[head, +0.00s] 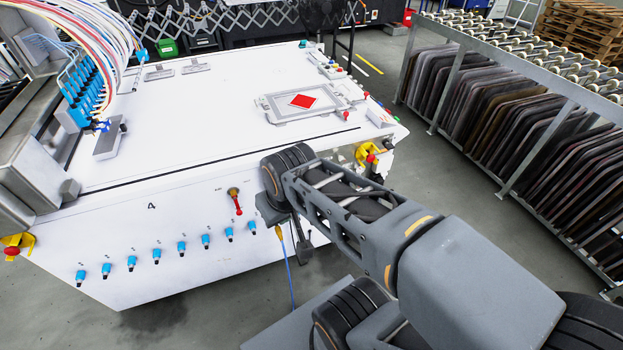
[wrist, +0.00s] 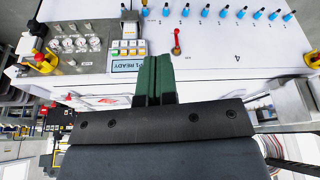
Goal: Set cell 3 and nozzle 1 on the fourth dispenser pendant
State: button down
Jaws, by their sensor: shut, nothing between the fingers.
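The pendant (wrist: 128,48) shows in the wrist view on the white machine front, left of my fingers. It has rows of small pale and orange keys (wrist: 128,47) and a lit display (wrist: 126,66) that seems to include "READY"; no cell or nozzle setting is legible. The front (head: 190,230) is marked 4. My gripper (wrist: 154,60) has dark green fingers, shut together and empty. In the wrist view their tips are beside the display's right end; contact cannot be told. In the head view my arm hides the pendant and the fingers.
A red-handled lever (head: 237,203) and a row of blue nozzle fittings (head: 182,248) are on the front. Round gauges (wrist: 82,43) and a yellow-collared red stop button (wrist: 42,60) lie left of the pendant in the wrist view. A rack of dark panels (head: 500,110) stands at right.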

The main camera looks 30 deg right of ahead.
jog(key=shift+d, duration=0.2)
jog(key=shift+s, duration=0.1)
jog(key=w+a+f+m+g+y+b, duration=0.1)
jog(key=w+f+m+y+b, duration=0.3)
jog(key=f+m, duration=0.4)
jog(key=w+a+f+m+y+b, duration=0.15)
jog(key=w+f+m+y, duration=0.25)
jog(key=f+m+y, duration=0.45)
jog(key=w+d+f+m+t+h+b, duration=0.1)
jog(key=w+d+f+m+t, duration=0.3)
jog(key=m, duration=0.6)
jog(key=w+d+f+m+t+h+b, duration=0.2)
jog(key=w+d+f+m+t, duration=0.2)
jog(key=d+m+t, duration=0.3)
jog(key=d+f+m, duration=0.1)
jog(key=d+m, duration=0.1)
jog(key=m, duration=0.1)
jog(key=shift+d+f, duration=0.15)
